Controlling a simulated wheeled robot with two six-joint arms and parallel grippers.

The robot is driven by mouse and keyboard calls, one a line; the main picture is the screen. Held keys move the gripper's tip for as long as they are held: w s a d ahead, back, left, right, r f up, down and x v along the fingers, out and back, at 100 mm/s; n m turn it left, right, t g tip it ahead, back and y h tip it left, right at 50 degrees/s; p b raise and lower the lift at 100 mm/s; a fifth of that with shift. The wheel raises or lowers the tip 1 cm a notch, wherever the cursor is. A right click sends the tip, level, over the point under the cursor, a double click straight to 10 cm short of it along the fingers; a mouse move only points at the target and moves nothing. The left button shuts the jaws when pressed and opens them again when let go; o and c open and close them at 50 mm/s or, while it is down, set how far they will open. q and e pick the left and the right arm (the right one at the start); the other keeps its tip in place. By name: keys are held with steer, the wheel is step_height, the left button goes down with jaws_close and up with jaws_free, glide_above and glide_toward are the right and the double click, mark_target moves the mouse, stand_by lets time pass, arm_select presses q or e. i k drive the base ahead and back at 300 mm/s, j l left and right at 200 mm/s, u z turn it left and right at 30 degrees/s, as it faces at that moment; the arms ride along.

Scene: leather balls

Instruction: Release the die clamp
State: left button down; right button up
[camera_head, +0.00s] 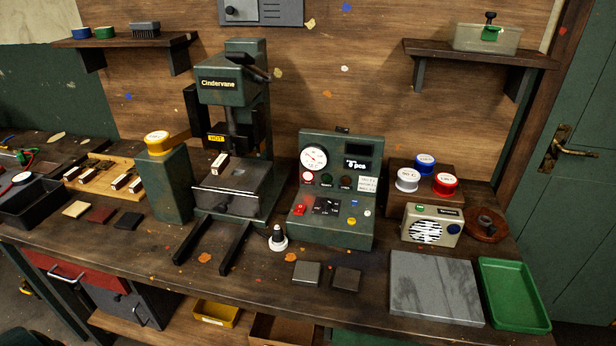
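The green press (225,95) marked "Cindervane" stands upright at the centre left of the bench. A dark lever (257,73) sticks out at the right of its head. A yellow "HOT" label (216,138) is on the dark part below the head. I cannot make out which part is the die clamp or whether it is tight. A small block with a white label (220,164) is at the back of the press bed (230,190), below the head. Neither of my grippers shows in the head view.
A control box (335,190) with a gauge stands right of the press. A green post with a yellow-topped spool (158,142) stands left of it. A wooden tray (82,184) holds labelled blocks. A grey slab (435,285) and green tray (513,294) lie front right.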

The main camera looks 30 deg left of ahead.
mark_target(231, 146)
steer(key=u, duration=1.3)
